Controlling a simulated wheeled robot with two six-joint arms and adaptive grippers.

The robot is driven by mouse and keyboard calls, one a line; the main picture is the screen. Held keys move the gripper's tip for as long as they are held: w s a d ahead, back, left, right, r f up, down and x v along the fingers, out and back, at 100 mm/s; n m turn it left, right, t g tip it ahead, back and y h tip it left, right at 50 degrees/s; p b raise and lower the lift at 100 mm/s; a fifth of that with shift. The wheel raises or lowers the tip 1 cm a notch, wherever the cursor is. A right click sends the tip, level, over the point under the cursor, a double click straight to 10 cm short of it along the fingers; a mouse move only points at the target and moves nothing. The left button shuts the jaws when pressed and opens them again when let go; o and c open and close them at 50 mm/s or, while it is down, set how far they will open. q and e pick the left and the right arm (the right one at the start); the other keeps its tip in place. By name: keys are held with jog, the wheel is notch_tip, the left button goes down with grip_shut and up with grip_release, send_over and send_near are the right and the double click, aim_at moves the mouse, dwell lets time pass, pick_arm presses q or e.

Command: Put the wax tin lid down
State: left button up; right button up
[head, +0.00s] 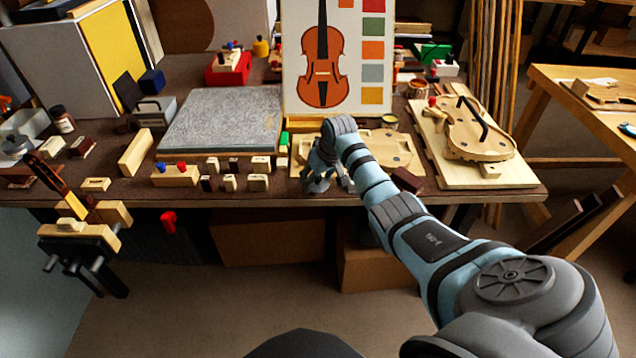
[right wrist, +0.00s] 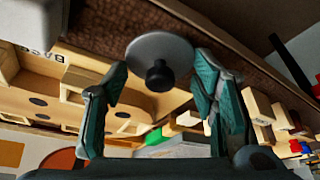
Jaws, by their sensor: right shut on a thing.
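My right gripper (head: 326,183) is low over the front edge of the bench in the head view. A small round open tin (head: 389,121) with a pale yellowish inside stands farther back, right of the gripper. My left gripper is not in view.
The brown bench (head: 130,190) has a grey stone slab (head: 225,120) left of the gripper and several small wooden blocks (head: 258,182) along its front. A wooden mould (head: 385,148) lies behind the gripper. A violin body on a board (head: 485,175) is at right.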

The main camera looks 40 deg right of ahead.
jog(key=shift+f, duration=0.35)
jog(key=shift+f, duration=0.15)
jog(key=o, duration=0.9)
jog(key=shift+o, duration=0.2)
jog(key=p+v, duration=0.4)
jog(key=v, duration=0.8)
jog(key=shift+r, duration=0.25)
jog(key=shift+w, duration=0.1)
